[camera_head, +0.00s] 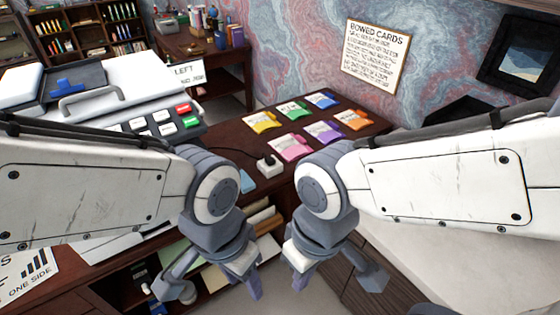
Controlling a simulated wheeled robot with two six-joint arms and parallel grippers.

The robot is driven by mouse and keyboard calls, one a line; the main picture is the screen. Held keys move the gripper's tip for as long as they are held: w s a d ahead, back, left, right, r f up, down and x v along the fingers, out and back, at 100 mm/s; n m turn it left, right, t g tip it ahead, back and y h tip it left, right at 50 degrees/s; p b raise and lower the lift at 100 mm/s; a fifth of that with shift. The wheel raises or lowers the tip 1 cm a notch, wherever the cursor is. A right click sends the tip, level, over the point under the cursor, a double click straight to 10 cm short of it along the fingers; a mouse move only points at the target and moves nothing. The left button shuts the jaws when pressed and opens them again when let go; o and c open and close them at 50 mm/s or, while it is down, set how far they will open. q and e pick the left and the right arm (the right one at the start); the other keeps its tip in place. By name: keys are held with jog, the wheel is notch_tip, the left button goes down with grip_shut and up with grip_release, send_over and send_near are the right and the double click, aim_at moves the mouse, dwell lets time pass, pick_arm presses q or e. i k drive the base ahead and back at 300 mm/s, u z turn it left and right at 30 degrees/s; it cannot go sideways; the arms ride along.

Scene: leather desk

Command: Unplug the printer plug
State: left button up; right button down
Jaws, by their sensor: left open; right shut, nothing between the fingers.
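A small white socket block (270,168) sits on the dark desk right of the printer. A dark piece, apparently the plug (268,158), is at its top, and a thin dark cable runs from it toward the printer. Whether the plug is fully seated is too small to tell. The large white printer (110,92) stands at the left, partly covered by my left arm. My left gripper (250,281) is open and points down in front of the desk, below and apart from the socket block. My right gripper (299,278) is shut and empty beside it, also apart from the block.
Several coloured cards (292,147) lie on the desk right of the socket block. A blue piece (247,181) lies near my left wrist. Open shelves with papers (215,277) are under the desk. A sign (375,55) hangs on the marbled wall behind.

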aim_at(270, 160)
jog(key=u, duration=0.45)
jog(key=i, duration=0.85)
jog(key=z, duration=0.05)
